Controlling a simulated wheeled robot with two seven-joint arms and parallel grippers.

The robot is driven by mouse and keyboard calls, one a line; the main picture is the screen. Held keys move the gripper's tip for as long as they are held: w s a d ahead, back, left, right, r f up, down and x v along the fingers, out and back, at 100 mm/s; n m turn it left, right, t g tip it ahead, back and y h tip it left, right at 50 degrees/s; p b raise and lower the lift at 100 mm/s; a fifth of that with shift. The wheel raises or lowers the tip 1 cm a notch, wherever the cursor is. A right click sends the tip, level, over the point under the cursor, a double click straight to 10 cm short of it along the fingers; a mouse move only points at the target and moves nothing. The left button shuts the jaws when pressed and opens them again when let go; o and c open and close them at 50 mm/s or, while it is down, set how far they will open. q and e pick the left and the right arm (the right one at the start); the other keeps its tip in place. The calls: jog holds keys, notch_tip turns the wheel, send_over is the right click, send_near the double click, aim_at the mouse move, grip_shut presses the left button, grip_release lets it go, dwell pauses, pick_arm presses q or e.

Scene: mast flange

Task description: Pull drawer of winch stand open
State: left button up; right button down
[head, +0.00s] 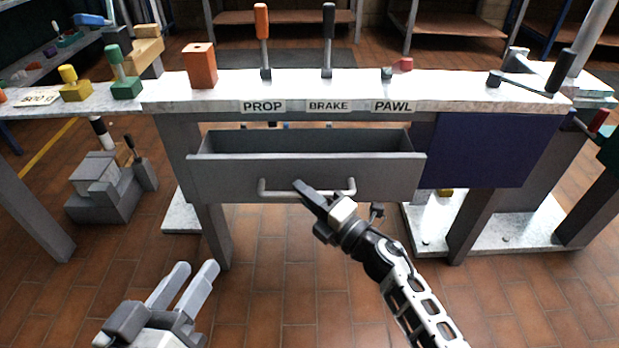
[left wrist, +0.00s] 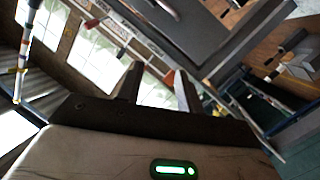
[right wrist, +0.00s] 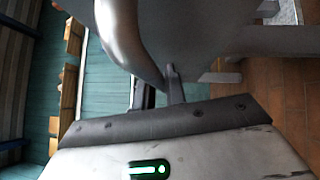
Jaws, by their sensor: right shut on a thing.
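The grey drawer (head: 310,178) of the winch stand (head: 170,93) is partly open, and I see into its top between its side walls. Its pale bar handle (head: 345,189) is on the front. My right gripper (head: 308,190) is shut on the bar near its middle in the head view. In the right wrist view the bar (right wrist: 122,32) passes close by, right at my right gripper's fingers (right wrist: 160,85). My left gripper (head: 196,267) is open and empty, low in front of the stand's left leg. Its spread fingers also show in the left wrist view (left wrist: 155,85).
The white top carries an orange block (head: 201,68), an orange-handled lever (head: 262,40), a black lever (head: 328,40) and labels PROP, BRAKE and PAWL. A dark blue panel (head: 480,150) is right of the drawer. Tiled floor (head: 280,290) lies open in front.

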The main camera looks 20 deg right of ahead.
jog(key=shift+s+a, duration=0.15)
jog(key=shift+s, duration=0.75)
pick_arm(q)
jog(key=shift+s+f, duration=0.5)
jog(key=shift+s, duration=0.05)
pick_arm(e)
jog(key=shift+w, duration=0.1)
jog(key=c, duration=1.5)
grip_release()
pick_arm(q)
jog(key=shift+w+r, duration=0.1)
jog(key=shift+r, duration=0.15)
pick_arm(e)
jog(key=shift+o, duration=0.2)
pick_arm(q)
jog(key=shift+r, duration=0.15)
pick_arm(e)
jog(key=shift+s, duration=0.3)
pick_arm(q)
jog(key=shift+a+f+m+g+y+p, duration=0.35)
jog(key=shift+f+m+p, duration=0.2)
jog(key=shift+p, duration=0.45)
pick_arm(e)
jog(key=v, duration=1.5)
jog(key=shift+s, duration=0.15)
